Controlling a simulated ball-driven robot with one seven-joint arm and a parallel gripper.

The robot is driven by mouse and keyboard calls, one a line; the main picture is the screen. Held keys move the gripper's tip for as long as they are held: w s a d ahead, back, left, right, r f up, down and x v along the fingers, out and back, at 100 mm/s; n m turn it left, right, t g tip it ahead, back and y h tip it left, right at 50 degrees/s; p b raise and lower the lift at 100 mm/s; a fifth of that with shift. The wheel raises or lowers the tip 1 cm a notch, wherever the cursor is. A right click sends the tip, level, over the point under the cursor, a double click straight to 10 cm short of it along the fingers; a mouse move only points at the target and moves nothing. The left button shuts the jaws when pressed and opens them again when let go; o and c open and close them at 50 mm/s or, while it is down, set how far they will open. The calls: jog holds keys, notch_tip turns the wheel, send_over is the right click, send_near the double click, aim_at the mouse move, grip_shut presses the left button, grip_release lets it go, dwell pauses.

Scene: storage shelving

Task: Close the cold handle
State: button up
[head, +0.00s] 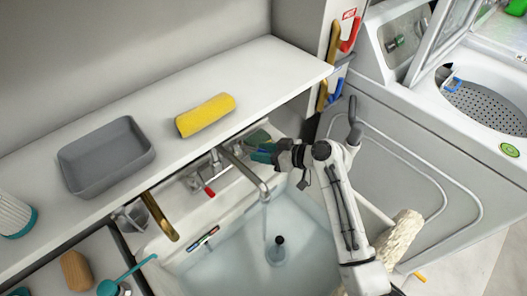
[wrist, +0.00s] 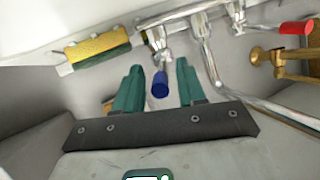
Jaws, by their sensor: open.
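The cold handle (wrist: 160,84), a short blue-tipped lever on the chrome tap, shows in the wrist view. My gripper (wrist: 158,67) is open, its green fingers standing on either side of the blue tip with gaps visible; I cannot tell the depth between them. In the head view my gripper (head: 262,154) is at the back of the sink beside the tap, and the blue handle is hidden there. The red-tipped handle (head: 209,191) is left of the spout (head: 247,172); it also shows in the wrist view (wrist: 295,28). Water runs from the spout into the basin.
A shelf above the sink holds a grey tray (head: 105,156) and a yellow roll (head: 205,115). A yellow-green sponge (wrist: 97,52) lies near the tap. A toothbrush (head: 202,238) is on the sink's edge. Brass bars (head: 160,215) and a washing machine (head: 430,130) flank the area.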

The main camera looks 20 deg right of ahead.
jog(key=shift+c, duration=0.4)
grip_shut()
